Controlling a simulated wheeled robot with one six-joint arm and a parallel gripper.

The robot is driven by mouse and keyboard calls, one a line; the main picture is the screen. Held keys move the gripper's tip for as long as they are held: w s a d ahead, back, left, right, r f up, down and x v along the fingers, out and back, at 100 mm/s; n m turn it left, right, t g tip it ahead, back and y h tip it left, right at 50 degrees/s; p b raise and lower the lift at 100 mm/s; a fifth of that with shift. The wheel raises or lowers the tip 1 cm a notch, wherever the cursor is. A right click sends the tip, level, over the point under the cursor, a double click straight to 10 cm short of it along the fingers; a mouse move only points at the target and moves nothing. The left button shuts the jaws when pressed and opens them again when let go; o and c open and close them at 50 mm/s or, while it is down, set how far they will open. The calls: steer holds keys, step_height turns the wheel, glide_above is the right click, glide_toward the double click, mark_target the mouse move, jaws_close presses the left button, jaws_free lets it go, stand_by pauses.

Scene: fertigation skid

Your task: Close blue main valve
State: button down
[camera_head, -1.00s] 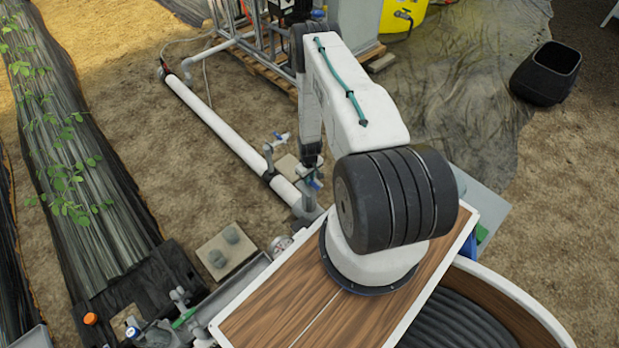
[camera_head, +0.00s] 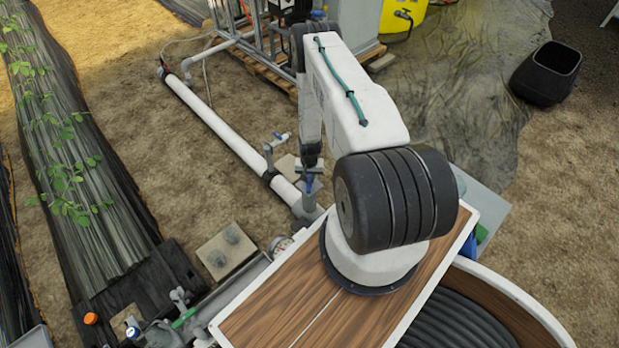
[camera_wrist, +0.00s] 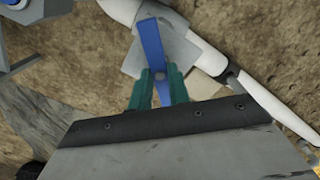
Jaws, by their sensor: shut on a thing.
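The blue valve handle (camera_wrist: 151,42) is a flat lever that runs up and down in the wrist view. It sits over a grey fitting by the white main pipe (camera_wrist: 245,95). My gripper (camera_wrist: 159,82) has its two green fingers on either side of the lever and is shut on it. In the head view the blue handle also shows small (camera_head: 309,184), below my wrist, at the near end of the pipe. The fingers are too small to make out there, and my arm hides part of the valve.
A concrete block (camera_head: 226,250) lies left of the pipe. A black bin (camera_head: 546,73) stands at the right. The skid frame (camera_head: 270,45) stands behind. Bare soil lies left of the pipe.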

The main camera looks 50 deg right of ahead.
mark_target(309, 180)
steer(key=m, duration=0.4)
steer(key=shift+m, duration=0.3)
steer(key=m, duration=0.4)
stand_by(0.3)
steer(key=c, duration=1.3)
jaws_free()
steer(key=shift+r, duration=0.1)
step_height(309, 180, up, 8)
steer(key=shift+f, duration=0.2)
